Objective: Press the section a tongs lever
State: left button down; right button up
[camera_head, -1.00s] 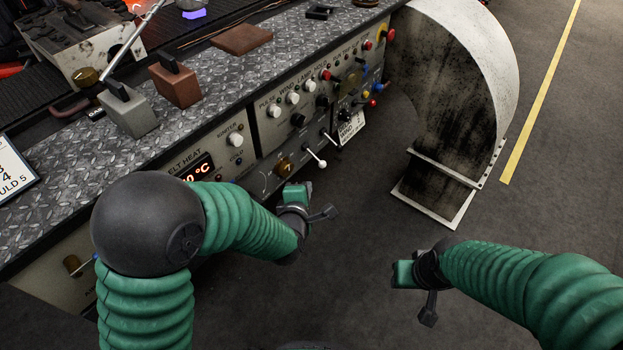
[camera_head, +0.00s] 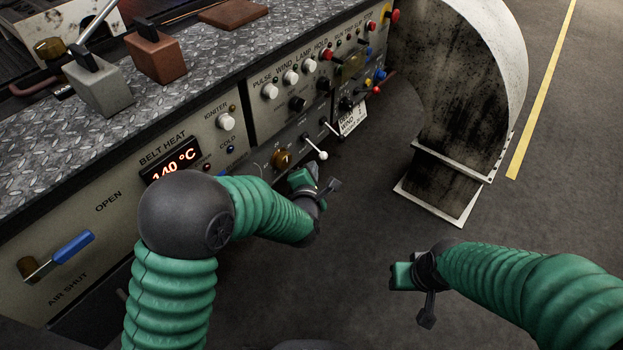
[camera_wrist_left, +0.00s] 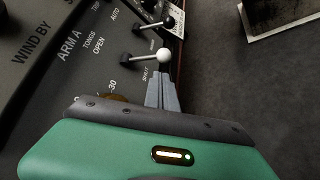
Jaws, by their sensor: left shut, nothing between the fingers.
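The tongs lever (camera_head: 322,155) has a white ball knob and juts from the front of the control panel. In the left wrist view, the white-knobbed lever (camera_wrist_left: 163,54) is beside the lettering "ARM A TONGS OPEN". My left gripper (camera_head: 311,168) is just below the knob in the head view. In the left wrist view its grey fingers (camera_wrist_left: 162,90) are shut and empty, with tips close under the knob; I cannot tell whether they touch it. My right gripper (camera_head: 397,275) hangs over the floor at right, away from the panel; its fingers are too unclear to judge.
A second lever (camera_head: 330,129) sits just beyond the tongs lever, near a hanging tag (camera_head: 353,119). A brass knob (camera_head: 282,158) is to the left. A curved metal chute (camera_head: 460,100) stands at the right. The dark floor between is clear.

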aim_at(315, 149)
pick_arm(q)
jog(key=b+x, duration=0.1)
jog(key=x, duration=0.3)
jog(key=shift+w+f, duration=0.1)
jog(key=shift+w, duration=0.15)
pick_arm(e)
jog(key=shift+s+x, duration=0.2)
jog(key=shift+x, duration=0.75)
jog(key=shift+r, duration=0.1)
pick_arm(q)
jog(key=shift+s+d+r+n+g+h, duration=0.1)
jog(key=shift+r+n+g+h, duration=0.2)
jog(key=shift+n, duration=0.1)
pick_arm(e)
jog(key=shift+r, duration=0.2)
